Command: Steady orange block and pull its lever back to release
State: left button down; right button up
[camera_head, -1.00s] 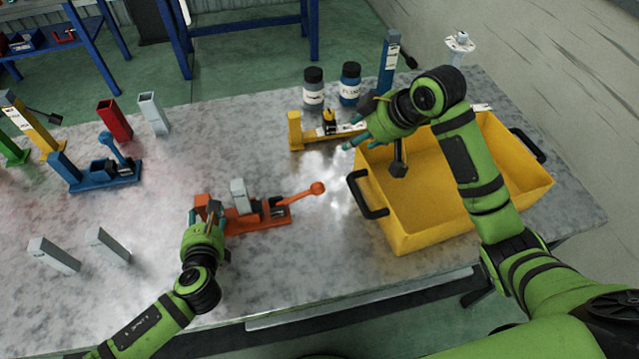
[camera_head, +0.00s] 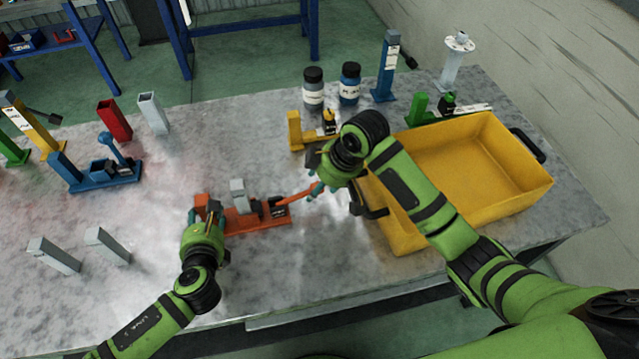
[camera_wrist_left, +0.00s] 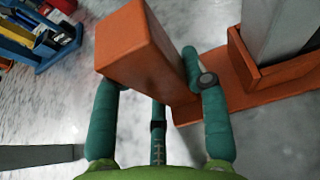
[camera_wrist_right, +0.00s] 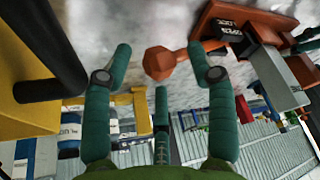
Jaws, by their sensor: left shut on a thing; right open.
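The orange block (camera_head: 252,219) lies on the table in the head view, with an upright orange post at its left end, a grey post in its middle and an orange lever (camera_head: 298,194) reaching right. My left gripper (camera_head: 205,218) is shut on the orange post (camera_wrist_left: 145,45), which stands between its fingers in the left wrist view. My right gripper (camera_head: 316,188) is open at the lever's far end. In the right wrist view the lever's orange knob (camera_wrist_right: 159,62) shows between the spread fingers (camera_wrist_right: 160,65); I cannot tell whether they touch it.
A yellow bin (camera_head: 470,165) with black handles stands right of the block, close to my right gripper. A yellow clamp block (camera_head: 295,130) and two jars (camera_head: 314,88) stand behind. A blue clamp block (camera_head: 100,172) and two grey posts (camera_head: 107,246) are at left. Bare table lies in front.

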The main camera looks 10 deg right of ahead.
jog(key=shift+w+a+f, duration=0.15)
jog(key=shift+f, duration=0.3)
grip_shut()
